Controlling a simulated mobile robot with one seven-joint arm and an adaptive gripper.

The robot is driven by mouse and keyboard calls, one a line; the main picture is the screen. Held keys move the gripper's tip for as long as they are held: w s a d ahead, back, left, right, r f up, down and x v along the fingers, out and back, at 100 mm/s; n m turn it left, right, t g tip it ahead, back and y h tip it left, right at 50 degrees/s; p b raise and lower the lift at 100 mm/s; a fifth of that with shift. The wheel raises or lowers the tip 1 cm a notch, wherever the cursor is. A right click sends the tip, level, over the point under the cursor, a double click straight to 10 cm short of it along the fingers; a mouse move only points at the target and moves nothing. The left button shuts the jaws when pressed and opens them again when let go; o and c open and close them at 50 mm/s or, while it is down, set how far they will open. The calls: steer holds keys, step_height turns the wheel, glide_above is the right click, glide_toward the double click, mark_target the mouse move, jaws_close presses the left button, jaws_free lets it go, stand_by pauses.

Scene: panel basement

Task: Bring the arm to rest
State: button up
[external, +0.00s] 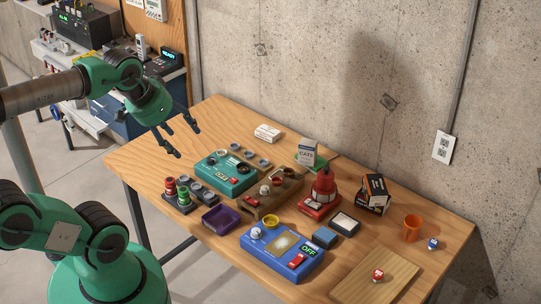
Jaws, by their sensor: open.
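My gripper (177,139) is in the air at the left end of the wooden table (148,157). Its dark fingers point down and to the right, spread apart with nothing between them. My green arm reaches in from the left, above the table's left edge. The nearest things on the table are a teal control box (213,179) and a rack with red and green knobs (183,197), both apart from the fingers.
A blue box (262,265) reading OFF, a red device (323,190), a purple tray (222,219), an orange cup (412,228) and a wooden board (365,287) stand on the table. A concrete wall (300,70) is behind. The table's far left corner is clear.

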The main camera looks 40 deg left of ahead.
step_height(320, 180, down, 3)
steer(key=shift+r+b, duration=0.1)
steer(key=shift+b, duration=0.9)
stand_by(0.5)
steer(key=shift+o, duration=1.3)
steer(key=shift+w, duration=0.1)
